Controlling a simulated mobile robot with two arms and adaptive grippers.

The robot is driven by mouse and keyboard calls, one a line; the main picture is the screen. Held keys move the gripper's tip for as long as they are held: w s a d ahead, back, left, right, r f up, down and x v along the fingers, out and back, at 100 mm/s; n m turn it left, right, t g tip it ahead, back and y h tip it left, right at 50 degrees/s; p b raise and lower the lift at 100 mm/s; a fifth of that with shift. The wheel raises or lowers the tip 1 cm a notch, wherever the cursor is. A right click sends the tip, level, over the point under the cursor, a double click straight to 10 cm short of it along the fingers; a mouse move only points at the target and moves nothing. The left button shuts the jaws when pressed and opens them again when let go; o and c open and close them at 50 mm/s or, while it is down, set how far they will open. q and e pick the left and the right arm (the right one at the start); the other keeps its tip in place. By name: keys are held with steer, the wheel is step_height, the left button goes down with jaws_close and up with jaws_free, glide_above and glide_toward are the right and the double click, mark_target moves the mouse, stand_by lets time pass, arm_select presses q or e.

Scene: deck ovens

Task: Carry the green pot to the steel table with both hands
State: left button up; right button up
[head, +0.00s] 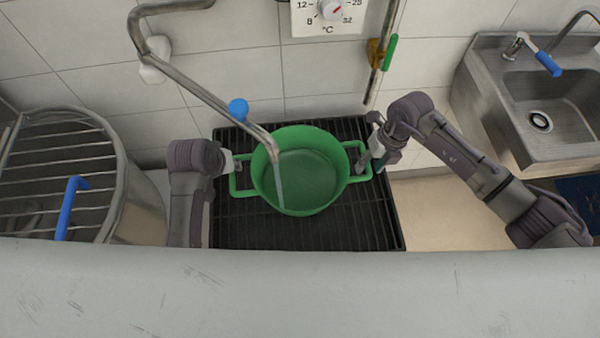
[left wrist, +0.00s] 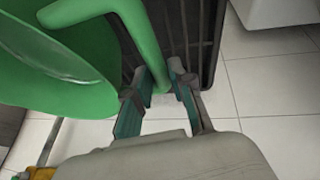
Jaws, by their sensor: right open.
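The green pot (head: 308,182) stands upright on a black grate, with a side handle at left and right. My left gripper (head: 233,164) is at the left handle. In the left wrist view, that green handle (left wrist: 146,38) runs between the two fingertips of my left gripper (left wrist: 160,85); I cannot tell whether they press on it. My right gripper (head: 369,162) is open at the right handle, with its fingers close around it. I cannot make out a steel table for certain.
A bent metal spout (head: 200,92) with a blue knob reaches over the pot, a pale streak below its end. A round barred vessel (head: 130,200) stands left, a steel sink (head: 480,90) right. The black grate (head: 330,232) borders open floor. A scratched grey surface (head: 300,295) spans the front.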

arm_select(q)
steer(key=shift+x, duration=0.95)
arm_select(e)
steer(key=shift+a+f, duration=0.2)
steer(key=shift+f, duration=0.75)
steer(key=shift+s, duration=0.1)
arm_select(q)
steer(key=c, duration=0.4)
arm_select(e)
steer(key=c, duration=0.4)
arm_select(q)
jaws_close()
arm_select(e)
jaws_close()
steer(key=shift+r, duration=0.1)
